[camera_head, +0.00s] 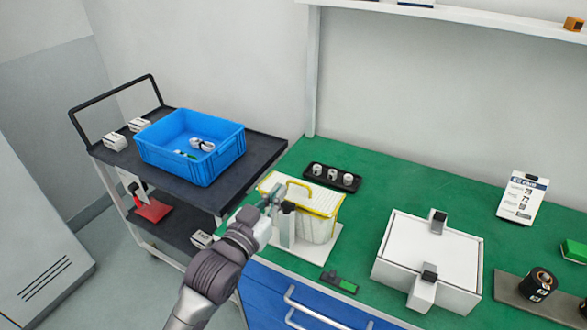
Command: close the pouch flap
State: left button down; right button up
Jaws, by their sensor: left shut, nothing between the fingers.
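The pouch (318,230) is a pale container with yellow edging and a yellow handle-like loop. It stands on a white base plate (322,250) near the front left of the green worktop. A pale panel with a yellow edge shows at its top, but I cannot tell how far the flap is open. My left gripper (277,195) is shut and empty, in front of the pouch's left part. It hides some of the pouch, and I cannot tell whether it touches. My right gripper is not in view.
A black tray with white pieces (333,177) sits behind the pouch. A green and black item (339,282) lies in front. A white box with clamps (430,255) stands to the right. A dark cart (255,160) at left carries a blue crate (205,165).

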pick_arm(q)
jog(key=w, duration=0.1)
jog(key=p, duration=0.2)
send_over(296, 197)
jog(key=w, duration=0.1)
jog(key=shift+d+r, duration=0.15)
jog(key=shift+r, duration=0.15)
notch_tip(296, 197, down, 3)
jog(key=shift+s+r+p, duration=0.1)
jog(key=shift+r+p, duration=0.1)
jog(key=shift+p, duration=0.15)
jog(key=shift+s+a+f, duration=0.25)
jog(key=shift+s+f, duration=0.15)
jog(key=shift+f, duration=0.3)
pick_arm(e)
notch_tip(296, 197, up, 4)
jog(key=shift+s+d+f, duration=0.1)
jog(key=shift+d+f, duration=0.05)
pick_arm(q)
jog(key=shift+w+f, duration=0.1)
